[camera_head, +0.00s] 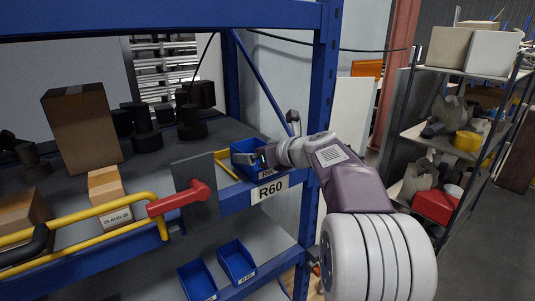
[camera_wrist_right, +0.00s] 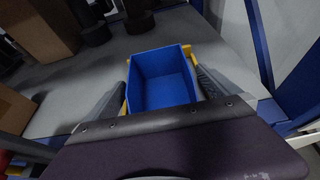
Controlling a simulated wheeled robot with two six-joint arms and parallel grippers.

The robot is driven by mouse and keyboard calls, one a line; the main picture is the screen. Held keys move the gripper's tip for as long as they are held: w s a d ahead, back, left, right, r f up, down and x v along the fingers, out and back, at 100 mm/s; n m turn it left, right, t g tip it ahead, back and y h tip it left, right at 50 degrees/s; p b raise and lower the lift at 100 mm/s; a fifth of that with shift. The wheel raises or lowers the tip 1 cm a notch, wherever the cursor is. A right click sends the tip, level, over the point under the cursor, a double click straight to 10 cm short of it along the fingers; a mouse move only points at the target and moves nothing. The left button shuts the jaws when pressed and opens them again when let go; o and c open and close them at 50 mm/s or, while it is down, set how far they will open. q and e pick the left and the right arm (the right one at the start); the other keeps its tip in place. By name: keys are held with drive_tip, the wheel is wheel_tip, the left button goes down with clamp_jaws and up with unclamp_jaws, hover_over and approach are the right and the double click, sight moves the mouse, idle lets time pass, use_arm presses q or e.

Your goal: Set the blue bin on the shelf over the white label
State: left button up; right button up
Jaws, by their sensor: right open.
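The blue bin (camera_head: 243,148) stands upright on the upper shelf at its front edge, just above the white label (camera_head: 270,189) marked R60. My right gripper (camera_head: 262,157) reaches in from the right at the bin. In the right wrist view, the empty blue bin (camera_wrist_right: 160,75) lies between the two spread grey fingers of my right gripper (camera_wrist_right: 160,88). Small gaps seem to show beside the bin, but contact is hard to tell. The bin's underside is hidden. My left gripper is out of view.
Yellow rails (camera_head: 110,207) and a red handle (camera_head: 180,198) stand left of the bin. Cardboard boxes (camera_head: 80,125) and black parts (camera_head: 190,125) sit further left and behind. Two blue bins (camera_head: 237,262) rest on the shelf below. A blue upright (camera_head: 322,100) stands close right.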

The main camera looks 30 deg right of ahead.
drive_tip(key=b+v, duration=0.2)
drive_tip(key=v, duration=0.8)
